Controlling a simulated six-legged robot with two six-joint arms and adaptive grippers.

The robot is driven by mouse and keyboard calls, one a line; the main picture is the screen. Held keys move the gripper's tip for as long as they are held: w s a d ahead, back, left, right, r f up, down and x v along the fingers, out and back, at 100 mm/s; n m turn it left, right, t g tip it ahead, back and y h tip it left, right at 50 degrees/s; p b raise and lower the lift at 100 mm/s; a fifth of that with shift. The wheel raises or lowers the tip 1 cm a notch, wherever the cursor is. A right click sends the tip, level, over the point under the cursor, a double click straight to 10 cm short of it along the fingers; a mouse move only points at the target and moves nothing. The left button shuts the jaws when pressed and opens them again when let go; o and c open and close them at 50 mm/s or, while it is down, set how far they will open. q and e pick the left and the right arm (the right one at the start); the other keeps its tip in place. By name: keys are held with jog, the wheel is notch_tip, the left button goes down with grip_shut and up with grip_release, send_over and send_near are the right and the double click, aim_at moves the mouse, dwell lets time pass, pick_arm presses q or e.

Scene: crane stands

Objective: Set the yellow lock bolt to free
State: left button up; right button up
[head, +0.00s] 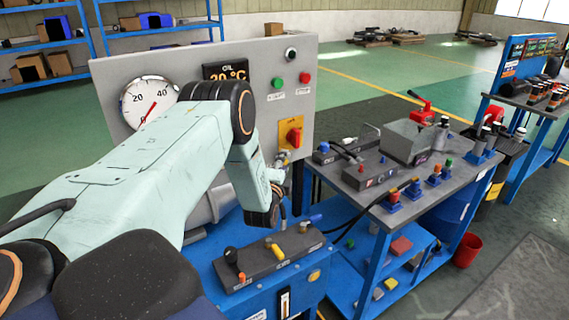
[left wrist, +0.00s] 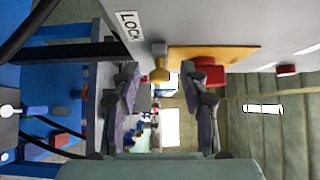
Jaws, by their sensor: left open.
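The yellow lock bolt (left wrist: 158,72) sticks out from the grey panel in the left wrist view, beside a white LOCK label (left wrist: 130,24). In the head view a small yellowish piece at the panel's right edge, below the red switch, seems to be this bolt (head: 283,157). My left gripper (left wrist: 161,90) is open, with one finger on each side of the bolt; I cannot tell whether either finger touches it. In the head view the left gripper (head: 278,172) is small and partly hidden by its wrist. My right gripper is not in view.
A red switch (head: 294,137) on a yellow plate sits just above the bolt on the grey panel (head: 265,60). Below is a dark block with knobs (head: 262,262). A blue bench with tools (head: 385,180) stands to the right. Green floor beyond is mostly open.

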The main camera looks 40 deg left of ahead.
pick_arm(q)
jog(key=shift+x, duration=0.85)
jog(key=shift+s+d+r, duration=0.15)
jog(key=shift+s+d, duration=0.1)
jog(key=c, duration=0.5)
jog(key=shift+w+a, duration=0.1)
jog(key=shift+w, duration=0.05)
grip_shut()
